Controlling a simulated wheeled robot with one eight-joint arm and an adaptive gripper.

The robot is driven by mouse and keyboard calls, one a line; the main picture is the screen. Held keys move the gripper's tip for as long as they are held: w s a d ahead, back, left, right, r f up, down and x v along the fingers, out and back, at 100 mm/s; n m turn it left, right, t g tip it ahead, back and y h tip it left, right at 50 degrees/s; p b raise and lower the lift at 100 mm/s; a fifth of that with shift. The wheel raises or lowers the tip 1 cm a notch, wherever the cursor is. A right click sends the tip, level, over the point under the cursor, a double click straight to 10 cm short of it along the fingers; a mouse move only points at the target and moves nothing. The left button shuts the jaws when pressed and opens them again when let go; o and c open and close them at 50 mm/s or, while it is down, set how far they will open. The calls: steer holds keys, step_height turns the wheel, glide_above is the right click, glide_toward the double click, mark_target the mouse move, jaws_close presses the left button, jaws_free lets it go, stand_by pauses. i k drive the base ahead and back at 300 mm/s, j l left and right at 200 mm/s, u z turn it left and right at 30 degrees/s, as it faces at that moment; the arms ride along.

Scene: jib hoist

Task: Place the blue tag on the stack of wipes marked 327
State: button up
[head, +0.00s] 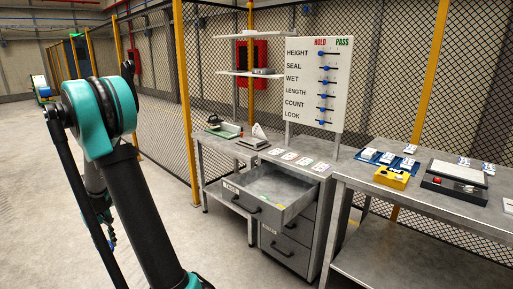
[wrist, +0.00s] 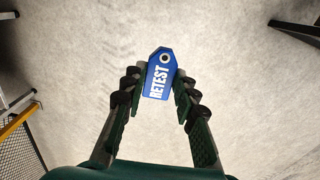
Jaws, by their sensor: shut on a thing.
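In the wrist view my gripper (wrist: 158,82) is shut on a blue tag (wrist: 157,88). The tag reads RETEST and has an eyelet at its upper end. It is held between the fingertips above bare floor, tilted slightly. In the head view, small white stacks (head: 387,157) on blue bases stand at the back left of the right-hand table (head: 350,176). They may be the wipes, but their markings are too small to read, so I cannot tell which is 327. My gripper is not clear in the head view.
A yellow box (head: 391,177) and a dark device (head: 455,184) stand near the stacks. A board with sliders (head: 318,85) stands behind. Floor at left is open.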

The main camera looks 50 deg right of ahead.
mark_target(370, 151)
steer(key=j+z, duration=0.1)
steer(key=z, duration=0.3)
steer(key=j+z, duration=0.1)
steer(key=z, duration=0.3)
steer(key=k+j+z, duration=0.1)
steer(key=z, duration=1.35)
